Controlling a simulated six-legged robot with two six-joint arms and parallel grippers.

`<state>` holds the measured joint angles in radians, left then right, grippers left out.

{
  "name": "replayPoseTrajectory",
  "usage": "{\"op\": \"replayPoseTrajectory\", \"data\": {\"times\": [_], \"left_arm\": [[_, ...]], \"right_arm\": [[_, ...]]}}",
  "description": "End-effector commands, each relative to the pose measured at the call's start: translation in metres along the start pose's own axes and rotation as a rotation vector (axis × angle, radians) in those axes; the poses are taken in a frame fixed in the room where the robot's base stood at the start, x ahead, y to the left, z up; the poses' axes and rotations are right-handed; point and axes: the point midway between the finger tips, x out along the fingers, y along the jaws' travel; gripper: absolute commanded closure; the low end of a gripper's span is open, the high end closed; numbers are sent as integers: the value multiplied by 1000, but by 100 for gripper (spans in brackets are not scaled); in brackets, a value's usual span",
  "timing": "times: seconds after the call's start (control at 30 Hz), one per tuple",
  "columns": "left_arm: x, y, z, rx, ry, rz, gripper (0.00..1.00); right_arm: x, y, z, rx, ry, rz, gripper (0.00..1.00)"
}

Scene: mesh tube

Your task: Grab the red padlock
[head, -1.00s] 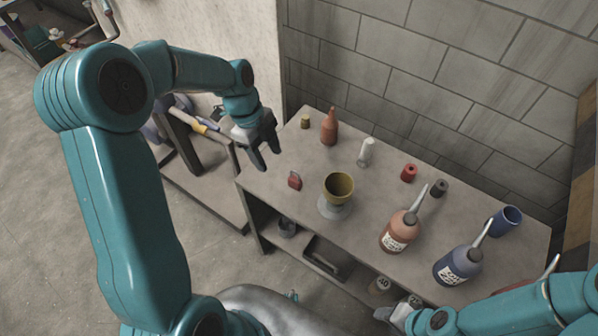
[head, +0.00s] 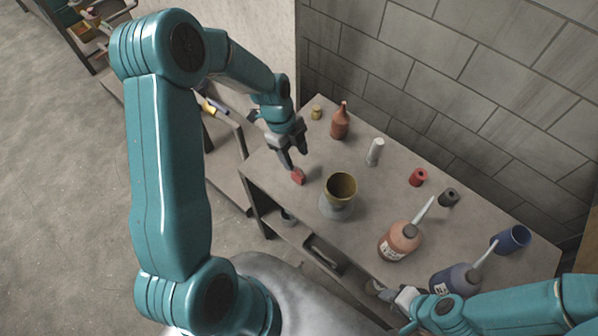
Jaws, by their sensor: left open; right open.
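The red padlock (head: 298,177) lies on the grey table top near its left front edge, left of a yellow-brown cup. My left gripper (head: 296,160) is open just above and behind the padlock, its fingers pointing down toward it. One fingertip is very close to the padlock; I cannot tell whether they touch. My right gripper (head: 392,296) is low at the table's front edge, below the bottles, and is partly hidden by its own arm.
The cup (head: 341,187) stands close right of the padlock. An orange-brown bottle (head: 340,122), a white cylinder (head: 375,151), a red spool (head: 418,177), a large orange bottle (head: 400,240) and a blue cup (head: 511,239) stand farther off. A block wall closes the back.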

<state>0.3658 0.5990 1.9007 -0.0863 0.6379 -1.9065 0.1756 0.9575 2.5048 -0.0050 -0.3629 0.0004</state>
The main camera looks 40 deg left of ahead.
Motion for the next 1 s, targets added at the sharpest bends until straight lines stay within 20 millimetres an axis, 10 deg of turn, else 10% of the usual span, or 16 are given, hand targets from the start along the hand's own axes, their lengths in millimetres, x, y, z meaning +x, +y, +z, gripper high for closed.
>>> {"op": "replayPoseTrajectory", "data": {"times": [0.83,1.0], "left_arm": [[75,-2,4,0,-1,-2,47],[75,-2,4,0,0,-1,99]], "right_arm": [[-17,-6,0,0,0,0,57],[-17,-6,0,0,0,0,57]]}}
